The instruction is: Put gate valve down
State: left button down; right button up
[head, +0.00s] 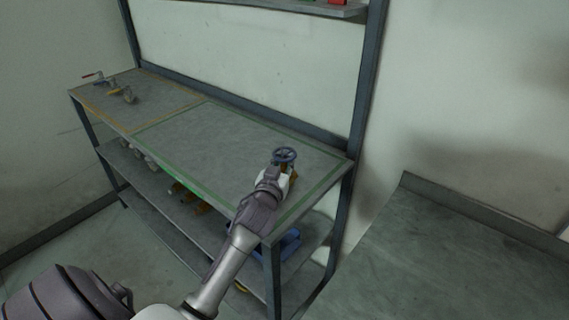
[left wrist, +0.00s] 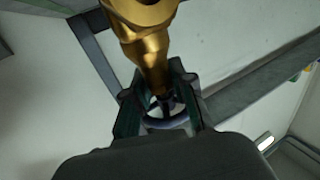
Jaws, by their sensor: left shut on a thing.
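The gate valve has a dark round handwheel (head: 285,154) and a brass body. In the head view it is at the right end of the shelf's top board (head: 200,148), inside the green outline. My left gripper (head: 281,174) is at the valve and hides much of its body. In the left wrist view the brass body (left wrist: 152,45) rises between the fingers of my left gripper (left wrist: 160,100), which is shut on the valve. The handwheel (left wrist: 165,118) shows behind the fingers. I cannot tell whether the valve touches the board. My right gripper is not in view.
Other valve parts (head: 118,90) lie in the yellow-outlined area at the far left. Lower shelves hold brass and grey fittings and a blue item (head: 287,243). The green-outlined area left of the gripper is clear. A post (head: 366,90) stands at the right.

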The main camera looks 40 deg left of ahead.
pick_arm(q)
jog(key=shift+f, duration=0.4)
jog(key=c, duration=1)
grip_release()
jog(key=shift+f, duration=0.1)
jog(key=b+v, duration=0.1)
jog(key=v, duration=1)
jog(key=shift+b, duration=0.4)
jog(key=shift+s+d, duration=0.2)
jog(key=shift+s, duration=0.3)
